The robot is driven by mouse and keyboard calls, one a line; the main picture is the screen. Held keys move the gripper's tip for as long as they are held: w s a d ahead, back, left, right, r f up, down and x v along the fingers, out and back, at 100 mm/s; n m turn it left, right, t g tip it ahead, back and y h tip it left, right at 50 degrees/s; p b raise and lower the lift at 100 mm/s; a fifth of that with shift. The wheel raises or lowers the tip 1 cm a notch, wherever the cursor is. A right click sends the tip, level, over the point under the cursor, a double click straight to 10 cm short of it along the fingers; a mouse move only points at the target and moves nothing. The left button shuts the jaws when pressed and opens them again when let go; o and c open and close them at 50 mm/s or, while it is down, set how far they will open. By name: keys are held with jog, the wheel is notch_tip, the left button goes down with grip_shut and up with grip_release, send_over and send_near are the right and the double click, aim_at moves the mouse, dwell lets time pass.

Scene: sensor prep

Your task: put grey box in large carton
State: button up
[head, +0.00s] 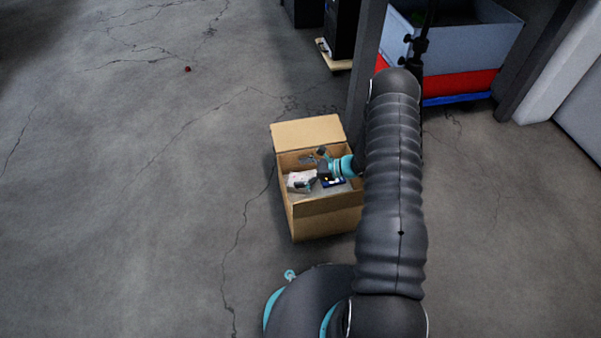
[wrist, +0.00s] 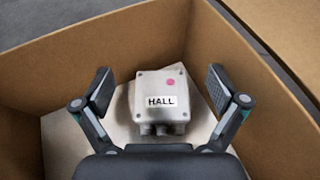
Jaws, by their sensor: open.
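The large carton (head: 322,217) stands open on the floor in the head view, with its back flap folded out. Its cardboard wall also fills much of the wrist view (wrist: 100,50). My gripper (wrist: 160,86) is open, with one finger on each side of the grey box and a gap on both sides. In the head view my gripper (head: 314,170) is inside the carton's opening, and it partly hides the contents.
A dark post (head: 367,75) stands just behind the carton. A grey-blue bin (head: 465,47) on a red base is at the back right. A small red ball (head: 188,69) lies on the floor at the back left. The floor left of the carton is clear.

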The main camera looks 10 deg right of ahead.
jog(key=shift+r, duration=0.1)
jog(key=shift+r+p, duration=0.2)
jog(key=shift+p, duration=0.1)
jog(key=r+p+v, duration=0.1)
jog(key=v, duration=1.1)
jog(key=s+a+r+n+g+h, duration=0.2)
jog(key=a+r+n, duration=0.15)
jog(key=r, duration=0.45)
jog(key=s+a+r+n+g+h, duration=0.1)
jog(key=s+a+r+n, duration=0.2)
jog(key=r, duration=0.6)
jog(key=s+a+r+n+g+h, duration=0.2)
jog(key=r+n, duration=0.3)
jog(key=r, duration=0.3)
jog(key=s+a+r+n+t+h, duration=0.1)
jog(key=s+r+n+t+h, duration=0.1)
jog(key=s+r+n, duration=0.3)
jog(key=s+r+n+t+h, duration=0.3)
jog(key=s+r+n+h, duration=0.2)
jog(key=s+r, duration=0.6)
jog(key=s+n, duration=0.1)
jog(key=s, duration=0.4)
jog(key=shift+a+h, duration=0.3)
jog(key=shift+a, duration=0.1)
